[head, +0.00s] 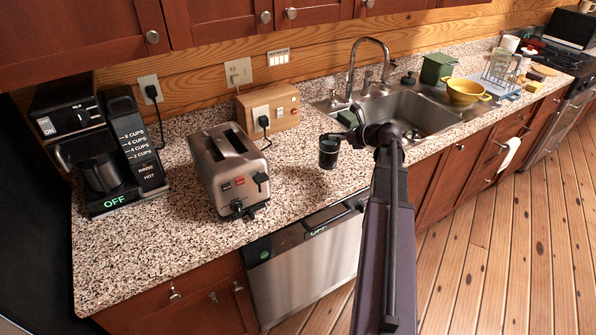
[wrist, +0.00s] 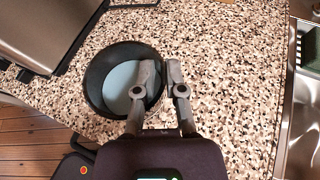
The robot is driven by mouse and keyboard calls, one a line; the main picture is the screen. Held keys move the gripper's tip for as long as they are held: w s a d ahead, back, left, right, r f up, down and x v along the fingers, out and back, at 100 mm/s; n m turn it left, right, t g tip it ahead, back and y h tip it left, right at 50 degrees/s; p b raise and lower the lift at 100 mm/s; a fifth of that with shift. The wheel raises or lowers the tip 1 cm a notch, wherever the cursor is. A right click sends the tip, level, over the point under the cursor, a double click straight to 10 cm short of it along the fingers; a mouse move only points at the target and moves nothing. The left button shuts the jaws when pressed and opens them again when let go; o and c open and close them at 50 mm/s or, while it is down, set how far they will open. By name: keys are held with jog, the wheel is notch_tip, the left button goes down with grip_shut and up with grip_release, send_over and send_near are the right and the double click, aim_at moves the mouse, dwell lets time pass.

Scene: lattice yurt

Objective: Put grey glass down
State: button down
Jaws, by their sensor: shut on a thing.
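The grey glass (head: 328,154) is a dark, small cup, upright over the counter between the toaster and the sink. In the wrist view the glass (wrist: 96,82) shows from above, with a dark rim and a pale blue-grey inside. My gripper (head: 342,137) is at its right side. In the wrist view my gripper (wrist: 163,78) is shut on the glass's right wall, one finger inside the rim and one outside. I cannot tell whether the base touches the counter.
A toaster (head: 229,168) stands left of the glass and a coffee maker (head: 103,172) farther left. The sink (head: 408,112) is to the right, with a yellow colander (head: 463,92) beyond. Speckled counter (head: 294,190) is clear around the glass; its front edge is close.

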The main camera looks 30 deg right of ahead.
jog(key=s+d, duration=0.2)
jog(key=s, duration=1)
jog(key=shift+d+r+h, duration=0.15)
jog(key=shift+d+h, duration=0.25)
jog(key=shift+w, duration=0.1)
jog(key=w+d, duration=0.3)
jog(key=w, duration=0.3)
jog(key=w+d+f+b, duration=0.1)
jog(key=w+d, duration=0.2)
jog(key=w, duration=0.4)
jog(key=shift+d+f, duration=0.2)
jog(key=shift+d, duration=0.05)
jog(key=shift+w, duration=0.1)
jog(key=shift+w+d+f+b, duration=0.1)
jog(key=shift+w+f+b, duration=0.1)
jog(key=shift+f+b, duration=0.4)
jog(key=shift+w+d+f+b, duration=0.1)
jog(key=shift+w+f+b, duration=0.05)
jog(key=shift+f+b, duration=0.5)
jog(key=shift+w+d+f+b, duration=0.1)
jog(key=shift+w+f+b, duration=0.1)
jog(key=shift+f+b, duration=0.4)
jog(key=shift+f, duration=0.2)
